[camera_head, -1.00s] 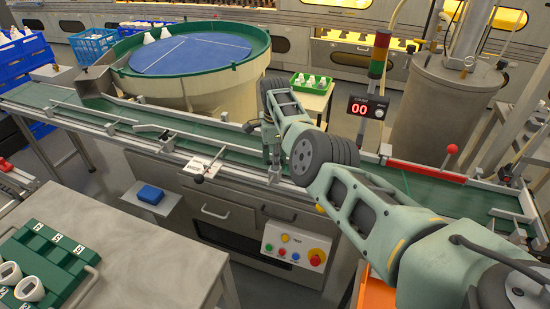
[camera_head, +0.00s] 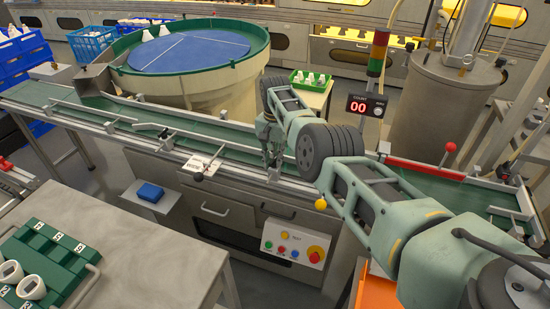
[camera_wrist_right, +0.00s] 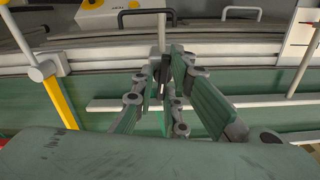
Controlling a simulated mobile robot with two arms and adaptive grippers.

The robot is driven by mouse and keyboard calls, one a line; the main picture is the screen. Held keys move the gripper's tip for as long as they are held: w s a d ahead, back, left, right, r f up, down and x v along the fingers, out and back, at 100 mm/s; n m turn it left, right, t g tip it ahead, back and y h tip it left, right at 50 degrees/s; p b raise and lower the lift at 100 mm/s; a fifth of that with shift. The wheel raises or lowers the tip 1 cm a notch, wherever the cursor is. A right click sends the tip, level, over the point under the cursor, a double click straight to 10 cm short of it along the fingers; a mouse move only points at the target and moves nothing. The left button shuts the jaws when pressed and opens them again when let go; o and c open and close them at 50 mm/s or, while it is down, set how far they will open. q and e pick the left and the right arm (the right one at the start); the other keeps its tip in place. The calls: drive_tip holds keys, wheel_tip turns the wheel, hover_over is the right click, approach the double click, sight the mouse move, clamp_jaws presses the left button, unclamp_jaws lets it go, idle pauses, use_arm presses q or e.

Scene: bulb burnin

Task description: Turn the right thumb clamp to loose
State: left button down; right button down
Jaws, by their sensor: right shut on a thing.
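My right gripper (camera_head: 271,150) is over the near rail of the green conveyor, pointing down. Its fingers are closed around the right thumb clamp (camera_head: 273,176), of which only a small part shows below the fingertips in the head view. In the right wrist view the fingers (camera_wrist_right: 165,68) converge at a thin upright post (camera_wrist_right: 162,32) by the rail. The clamp's handle is mostly hidden between them, so I cannot tell its turn angle. My left gripper is not in view.
The green conveyor (camera_head: 230,151) runs across with thin guide rails (camera_head: 130,118). A button panel (camera_head: 294,246) is below, with a yellow knob (camera_head: 320,204) close to my forearm. A display (camera_head: 366,107) reads 00.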

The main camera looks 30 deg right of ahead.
sight(275, 159)
drive_tip(key=shift+n, duration=0.8)
drive_tip(key=c, duration=1.7)
unclamp_jaws()
drive_tip(key=shift+c, duration=0.2)
wheel_tip(275, 159, up, 12)
